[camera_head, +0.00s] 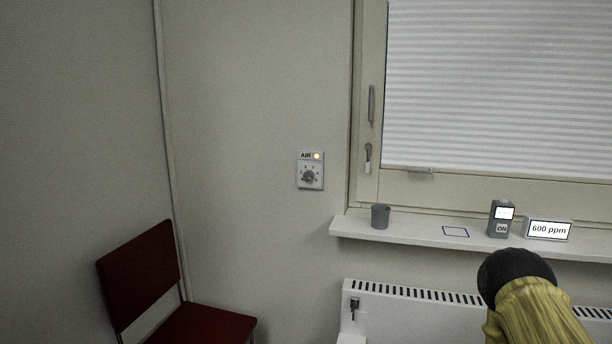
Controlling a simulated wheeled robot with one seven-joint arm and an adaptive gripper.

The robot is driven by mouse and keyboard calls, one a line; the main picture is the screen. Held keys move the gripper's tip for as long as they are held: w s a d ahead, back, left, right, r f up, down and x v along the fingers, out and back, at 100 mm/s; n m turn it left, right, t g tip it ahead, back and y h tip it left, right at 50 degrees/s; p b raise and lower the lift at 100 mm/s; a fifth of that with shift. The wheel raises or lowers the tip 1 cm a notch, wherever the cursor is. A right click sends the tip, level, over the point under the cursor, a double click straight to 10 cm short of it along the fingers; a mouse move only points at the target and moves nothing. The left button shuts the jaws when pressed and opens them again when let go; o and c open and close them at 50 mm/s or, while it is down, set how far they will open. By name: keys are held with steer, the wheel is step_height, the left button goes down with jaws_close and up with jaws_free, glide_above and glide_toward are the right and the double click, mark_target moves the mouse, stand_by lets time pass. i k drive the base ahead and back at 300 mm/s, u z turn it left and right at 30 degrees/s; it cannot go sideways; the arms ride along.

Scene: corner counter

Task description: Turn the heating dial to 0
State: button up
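No dial is labelled as heating. A grey dial (309,176) sits on a white wall plate marked AIR, with an orange light at its top right. Its marks are too small to read. A white radiator (400,317) is under the window sill, with a small dark fitting (354,304) at its upper left. I cannot tell whether that fitting is a dial or where it is set. My gripper is not seen in this view.
The sill (400,232) holds a grey cup (380,216), an empty blue outline, a grey ON device (501,219) and a 600 ppm display (548,229). A red chair (140,272) stands left. A black and yellowish form, possibly my arm, hides part of the radiator.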

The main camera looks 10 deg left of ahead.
mark_target(309, 175)
steer(key=u, duration=0.35)
steer(key=k, duration=1.25)
steer(key=z, duration=0.4)
steer(key=i, duration=0.9)
steer(key=u, duration=0.35)
steer(key=i, duration=0.9)
steer(key=u, duration=0.65)
